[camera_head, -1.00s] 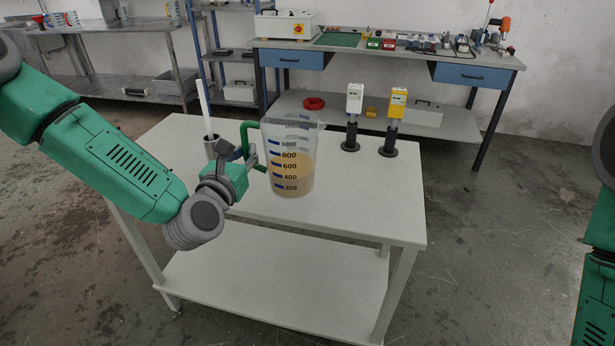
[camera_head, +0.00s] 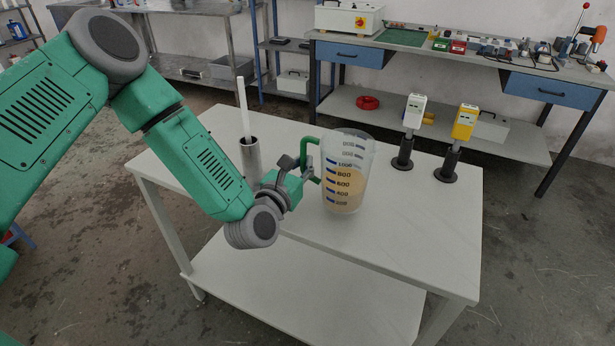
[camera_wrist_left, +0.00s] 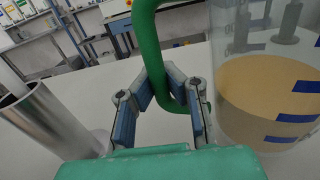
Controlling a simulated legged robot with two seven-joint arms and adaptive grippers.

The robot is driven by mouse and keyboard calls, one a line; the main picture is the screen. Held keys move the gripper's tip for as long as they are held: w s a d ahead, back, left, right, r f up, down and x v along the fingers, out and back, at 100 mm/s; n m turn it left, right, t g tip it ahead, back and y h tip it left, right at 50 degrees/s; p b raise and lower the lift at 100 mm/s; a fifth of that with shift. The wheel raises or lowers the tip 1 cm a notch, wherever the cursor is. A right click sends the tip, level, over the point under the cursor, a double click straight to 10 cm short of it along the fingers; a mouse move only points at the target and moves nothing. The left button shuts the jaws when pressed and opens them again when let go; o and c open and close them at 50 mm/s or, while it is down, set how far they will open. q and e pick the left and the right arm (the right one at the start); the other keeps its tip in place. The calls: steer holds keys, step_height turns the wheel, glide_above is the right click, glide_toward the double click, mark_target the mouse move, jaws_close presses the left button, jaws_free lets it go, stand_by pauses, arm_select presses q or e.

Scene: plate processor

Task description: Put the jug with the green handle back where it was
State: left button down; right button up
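The clear jug (camera_head: 347,175) has a green handle (camera_head: 309,160), blue scale marks and brownish contents. It stands roughly upright over the white table (camera_head: 420,225). I cannot tell if its base touches the tabletop. My left gripper (camera_head: 303,172) is at the handle, on the jug's left side. In the left wrist view, its fingers (camera_wrist_left: 166,92) are closed in around the lower bend of the green handle (camera_wrist_left: 150,45), with the jug wall (camera_wrist_left: 225,85) to the right. My right gripper is not in view.
A metal cylinder (camera_head: 250,160) with a white stick (camera_head: 242,108) stands left of the jug. A white-topped device (camera_head: 413,112) and a yellow-topped device (camera_head: 465,122) stand on dark posts to the right. The table's front right is clear. A workbench (camera_head: 440,60) is behind.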

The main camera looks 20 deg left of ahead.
arm_select(q)
step_height(320, 180, down, 3)
steer(key=shift+a+f, duration=0.1)
steer(key=shift+a, duration=0.05)
steer(key=shift+d+f, duration=0.1)
steer(key=shift+d, duration=0.25)
steer(key=c, duration=1.7)
jaws_free()
steer(key=shift+f+b, duration=0.1)
steer(key=shift+b, duration=0.2)
steer(key=shift+a, duration=0.2)
steer(key=s, duration=1.2)
steer(key=shift+s+a, duration=0.1)
steer(key=shift+a, duration=0.05)
